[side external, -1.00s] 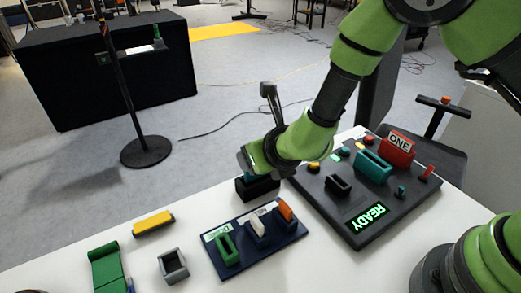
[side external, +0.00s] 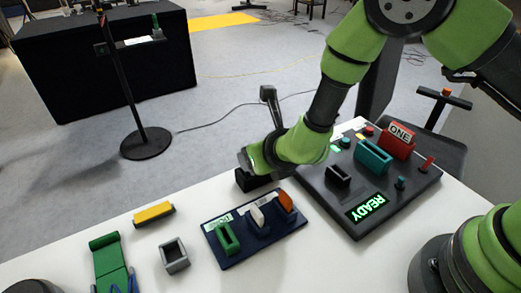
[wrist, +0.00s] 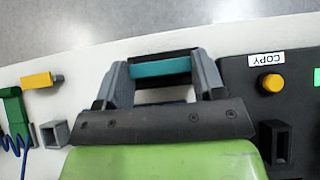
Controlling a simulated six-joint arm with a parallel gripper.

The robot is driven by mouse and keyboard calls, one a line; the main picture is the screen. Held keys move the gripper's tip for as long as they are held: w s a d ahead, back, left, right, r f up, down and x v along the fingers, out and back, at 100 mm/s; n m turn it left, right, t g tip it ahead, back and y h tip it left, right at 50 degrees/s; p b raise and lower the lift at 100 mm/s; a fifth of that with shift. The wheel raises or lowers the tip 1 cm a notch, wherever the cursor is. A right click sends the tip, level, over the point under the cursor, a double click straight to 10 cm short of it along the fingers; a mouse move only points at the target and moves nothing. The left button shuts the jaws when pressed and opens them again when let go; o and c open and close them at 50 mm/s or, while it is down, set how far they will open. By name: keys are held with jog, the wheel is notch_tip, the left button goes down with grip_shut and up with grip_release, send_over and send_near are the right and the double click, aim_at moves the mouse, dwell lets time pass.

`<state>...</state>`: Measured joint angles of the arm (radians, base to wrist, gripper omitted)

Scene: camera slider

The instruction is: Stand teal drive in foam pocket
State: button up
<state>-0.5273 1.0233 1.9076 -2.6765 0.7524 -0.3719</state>
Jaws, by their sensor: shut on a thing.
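The teal drive (wrist: 160,67) shows in the wrist view as a band between the two grey fingers of my gripper (wrist: 160,75), which is shut on it. A dark rim of the black foam block (side external: 245,181) shows along the drive's far side. In the side view the block stands at the table's far edge, directly below my gripper (side external: 246,162). My gripper hides the drive there. The drive's lower part is hidden, so I cannot tell how deep it sits in the pocket.
A navy rack (side external: 226,262) holding white and orange pieces and a green holder is in front of the block. A dark console (side external: 345,222) with a READY display, a teal holder and a red box lies right. A yellow piece (side external: 153,213) and grey open holder (side external: 174,256) lie left.

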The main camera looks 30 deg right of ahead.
jog(key=o, duration=1.2)
jog(key=shift+f, duration=0.1)
jog(key=shift+s, duration=0.1)
jog(key=v, duration=0.9)
jog(key=shift+s+r, duration=0.25)
jog(key=shift+r, duration=0.1)
